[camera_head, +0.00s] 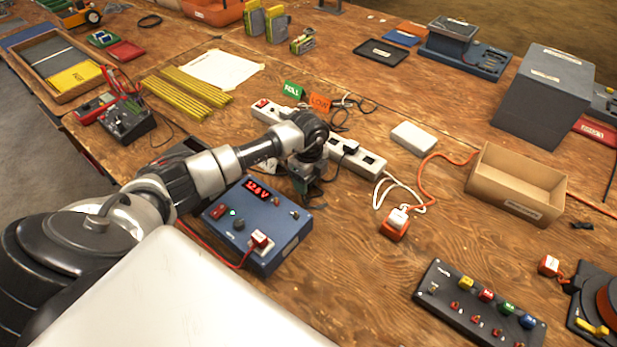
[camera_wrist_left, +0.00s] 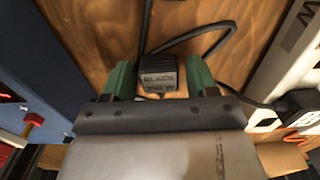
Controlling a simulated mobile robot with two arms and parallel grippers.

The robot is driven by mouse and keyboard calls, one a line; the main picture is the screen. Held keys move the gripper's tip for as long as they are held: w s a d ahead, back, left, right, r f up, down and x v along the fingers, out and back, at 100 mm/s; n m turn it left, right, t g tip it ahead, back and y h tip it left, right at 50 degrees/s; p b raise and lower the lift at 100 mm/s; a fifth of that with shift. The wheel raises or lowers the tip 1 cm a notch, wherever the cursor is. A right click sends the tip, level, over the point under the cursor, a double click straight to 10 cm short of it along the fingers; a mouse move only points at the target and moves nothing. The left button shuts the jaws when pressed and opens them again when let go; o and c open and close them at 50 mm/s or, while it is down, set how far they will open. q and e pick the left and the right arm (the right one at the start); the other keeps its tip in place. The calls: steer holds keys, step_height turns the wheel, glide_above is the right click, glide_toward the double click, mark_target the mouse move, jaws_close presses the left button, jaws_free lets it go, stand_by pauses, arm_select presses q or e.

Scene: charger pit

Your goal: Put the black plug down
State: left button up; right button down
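The black plug (camera_wrist_left: 158,76), marked BLACK, shows in the left wrist view with its cord looping up over the wood. It sits between the green fingertips of my left gripper (camera_wrist_left: 160,82). Narrow gaps show beside the plug, wider on the right, so the fingers look slightly open around it. In the head view my left gripper (camera_head: 307,187) is low over the bench, between the blue power supply (camera_head: 262,228) and the white power strip (camera_head: 345,153). The plug is hidden there by the gripper. My right gripper is not in view.
An orange-and-white plug (camera_head: 396,222) lies on the bench to the right. Black and white cords run near the strip. A cardboard tray (camera_head: 515,195) and a switch panel (camera_head: 470,308) stand further right. Bare wood lies between the power supply and the switch panel.

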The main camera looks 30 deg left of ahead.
arm_select(q)
steer(key=shift+o, duration=0.2)
steer(key=shift+r, duration=0.45)
step_height(320, 180, up, 12)
steer(key=shift+f, duration=0.25)
steer(key=shift+f, duration=0.1)
